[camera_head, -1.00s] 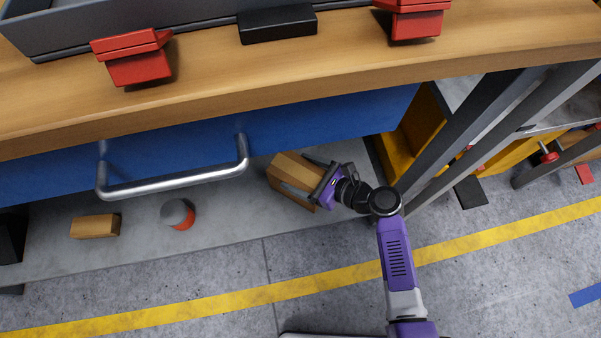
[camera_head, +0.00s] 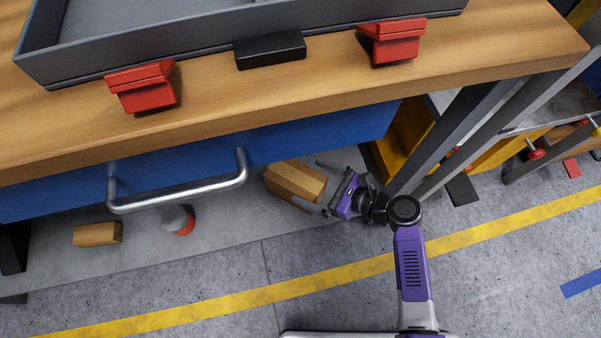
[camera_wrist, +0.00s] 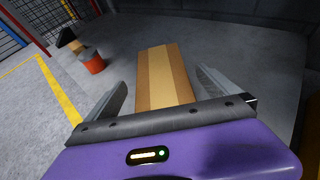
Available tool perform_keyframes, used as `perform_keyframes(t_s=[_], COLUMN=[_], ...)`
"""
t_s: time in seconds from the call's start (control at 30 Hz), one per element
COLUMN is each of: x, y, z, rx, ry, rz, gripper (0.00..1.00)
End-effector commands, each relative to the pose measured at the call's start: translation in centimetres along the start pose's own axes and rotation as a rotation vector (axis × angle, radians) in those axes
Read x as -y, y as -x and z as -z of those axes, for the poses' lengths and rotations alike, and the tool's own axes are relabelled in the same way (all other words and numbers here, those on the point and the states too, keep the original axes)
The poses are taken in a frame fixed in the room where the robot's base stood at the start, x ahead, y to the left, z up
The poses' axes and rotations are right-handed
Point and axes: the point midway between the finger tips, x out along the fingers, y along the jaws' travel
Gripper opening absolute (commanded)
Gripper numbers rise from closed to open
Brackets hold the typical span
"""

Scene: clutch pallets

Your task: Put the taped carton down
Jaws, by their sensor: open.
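The taped carton (camera_head: 294,182) is a brown box with a paler tape strip along its top. It rests on the grey surface under the blue drawer in the head view. In the wrist view the carton (camera_wrist: 163,76) lies ahead, between and beyond the fingers. My gripper (camera_head: 320,186) is open at the carton's right end, its fingers spread to either side. In the wrist view my gripper (camera_wrist: 163,88) shows a finger on each side, with gaps to the carton.
A smaller wooden-coloured block (camera_head: 98,234) and a grey-and-red cylinder (camera_head: 181,220) stand to the left. The drawer handle (camera_head: 178,193) juts out above them. Dark table legs (camera_head: 455,135) stand close on the right. The floor in front, with a yellow line (camera_head: 290,290), is clear.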

Motion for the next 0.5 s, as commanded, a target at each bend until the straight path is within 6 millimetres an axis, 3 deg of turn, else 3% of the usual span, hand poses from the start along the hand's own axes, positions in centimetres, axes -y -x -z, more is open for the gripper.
perform_keyframes(t_s=[0.03,0.2,0.5], x=[0.1,0.0,0.0], y=[1.3,4.2,6.2], z=[-0.3,-0.2,0.0], rx=[-0.001,0.0,0.001], ry=[-0.002,-0.002,0.0], rz=[0.004,0.002,0.001], gripper=[1.0,1.0,1.0])
